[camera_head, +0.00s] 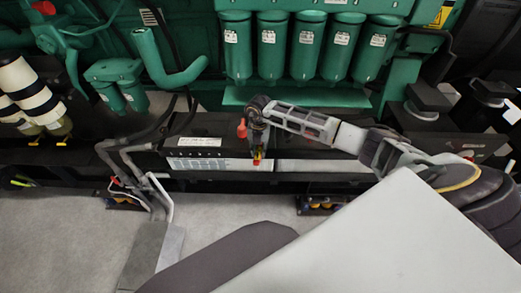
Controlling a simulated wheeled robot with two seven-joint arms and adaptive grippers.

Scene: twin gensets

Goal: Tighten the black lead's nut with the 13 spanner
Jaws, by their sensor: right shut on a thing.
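My right gripper (258,148) reaches in from the right and points down over the front of the black battery box in the middle. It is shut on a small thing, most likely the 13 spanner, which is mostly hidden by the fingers. A small red and yellow piece (257,158) shows right at the fingertips; I cannot tell what it belongs to. A red cap (242,129) stands just left of the gripper. The black lead and its nut are too small or hidden to make out. My left gripper is not in view.
Several green filter canisters (271,46) hang behind the gripper, above a green ledge (295,97). Open grey floor (235,212) lies in front.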

